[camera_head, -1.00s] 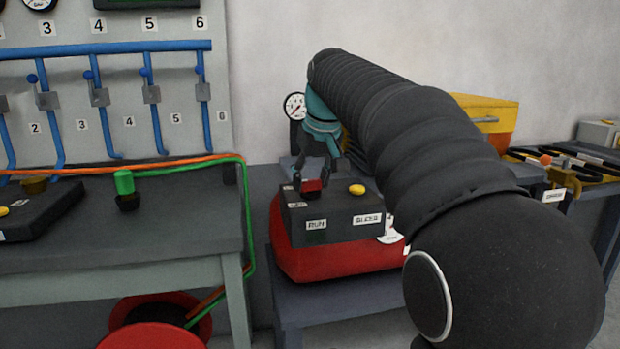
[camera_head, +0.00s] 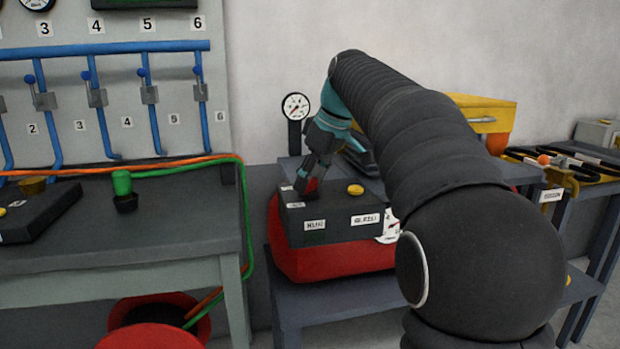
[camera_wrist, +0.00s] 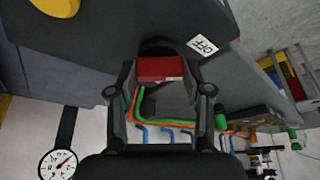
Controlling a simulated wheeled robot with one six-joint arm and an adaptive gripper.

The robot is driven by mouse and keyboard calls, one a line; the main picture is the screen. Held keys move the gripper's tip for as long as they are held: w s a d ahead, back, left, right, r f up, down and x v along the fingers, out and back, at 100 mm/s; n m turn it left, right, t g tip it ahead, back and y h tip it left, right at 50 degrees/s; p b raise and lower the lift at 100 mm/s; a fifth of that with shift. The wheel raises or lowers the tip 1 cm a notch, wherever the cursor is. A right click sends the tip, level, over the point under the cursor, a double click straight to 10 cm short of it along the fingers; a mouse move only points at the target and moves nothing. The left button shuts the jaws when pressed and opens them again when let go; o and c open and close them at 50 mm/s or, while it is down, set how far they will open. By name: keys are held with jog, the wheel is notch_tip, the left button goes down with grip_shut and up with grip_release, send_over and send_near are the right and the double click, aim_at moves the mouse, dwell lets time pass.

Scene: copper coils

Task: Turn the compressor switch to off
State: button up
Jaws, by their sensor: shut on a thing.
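The compressor (camera_head: 330,262) has a red body with a dark control box (camera_head: 350,205) on top. Labels on the box's front include a bleed label (camera_head: 365,219). My gripper (camera_head: 308,186) reaches down to the left part of the box and is shut on the red switch (camera_head: 312,184), leaning with its wrist to the upper right. In the wrist view the red switch (camera_wrist: 161,69) lies between the two fingers (camera_wrist: 160,92). The OFF label (camera_wrist: 202,45) is beside it, to the upper right. The fingers partly hide the switch, so its exact setting is unclear.
A yellow button (camera_head: 355,189) sits right of the switch on the box. A pressure gauge (camera_head: 295,107) stands behind. The left workbench (camera_head: 130,225) carries a green knob (camera_head: 122,183) and hoses. A yellow case (camera_head: 485,113) is behind my arm.

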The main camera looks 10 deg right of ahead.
dwell(0.3)
jog(key=o, duration=1.2)
jog(key=shift+c, duration=0.2)
jog(key=shift+r, duration=0.1)
jog(key=v, duration=1.1)
jog(key=shift+r, duration=0.35)
jog(key=shift+s, duration=0.15)
jog(key=s+a+f+m+t+h, duration=0.1)
jog(key=s+f+m, duration=0.3)
jog(key=s+f, duration=0.9)
jog(key=s+a+f+m+t+h, duration=0.1)
jog(key=s+f+m, duration=0.3)
jog(key=s+f, duration=0.9)
notch_tip(320, 180, down, 5)
jog(key=shift+s+a+f+h, duration=0.15)
jog(key=shift+s+a+h, duration=0.15)
jog(key=shift+a+h, duration=0.3)
